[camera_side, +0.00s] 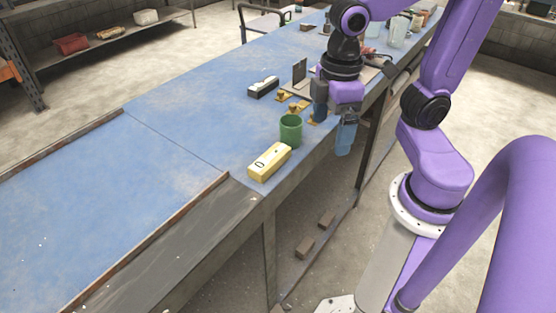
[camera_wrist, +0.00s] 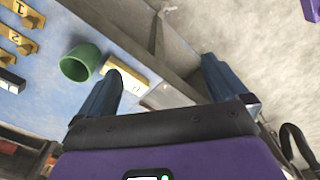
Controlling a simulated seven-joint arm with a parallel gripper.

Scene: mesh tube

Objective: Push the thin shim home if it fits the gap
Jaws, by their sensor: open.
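My gripper (camera_side: 333,124) hangs at the bench's near edge, pointing down, with its two blue fingers wide apart and nothing between them. In the wrist view my gripper (camera_wrist: 163,82) is also open and empty, over the bench edge and floor. Small yellow numbered pieces (camera_side: 293,108) lie on the blue bench left of my gripper; some show at the upper left of the wrist view (camera_wrist: 18,39). I cannot tell which piece, if any, is the thin shim. No gap is clearly visible. A dark upright plate (camera_side: 299,70) stands behind the pieces.
A green cup (camera_side: 291,131) stands near the bench edge, close to my gripper. A long yellow block (camera_side: 269,162) lies in front of it. A black-and-white block (camera_side: 263,87) lies farther back. The left of the blue bench (camera_side: 100,190) is clear.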

